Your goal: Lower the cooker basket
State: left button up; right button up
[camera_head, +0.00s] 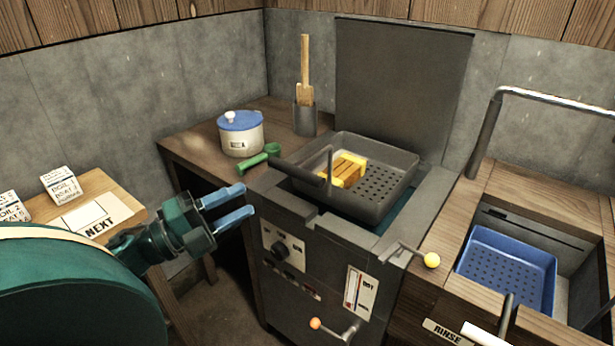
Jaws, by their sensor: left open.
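The cooker basket (392,183) is a dark grey perforated tray holding yellow pieces (346,170). It sits high in the opening of the grey cooker (330,232), with teal showing below its right side. My left gripper (245,200) is open and empty, with two blue fingers pointing right. In the picture it is below and left of the handle, apart from it, near the cooker's front left corner. My right gripper is not in view.
A lever with a yellow knob (432,261) sticks out at the cooker's right. A blue rinse basket (507,270) is further right.

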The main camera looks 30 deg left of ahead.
aim_at(298, 172)
pick_arm(q)
jog(key=x, duration=1.3)
jog(key=shift+r+p, duration=0.15)
jog(key=shift+p, duration=0.15)
jog(key=shift+c, duration=0.4)
jog(key=shift+s, duration=0.1)
grip_shut()
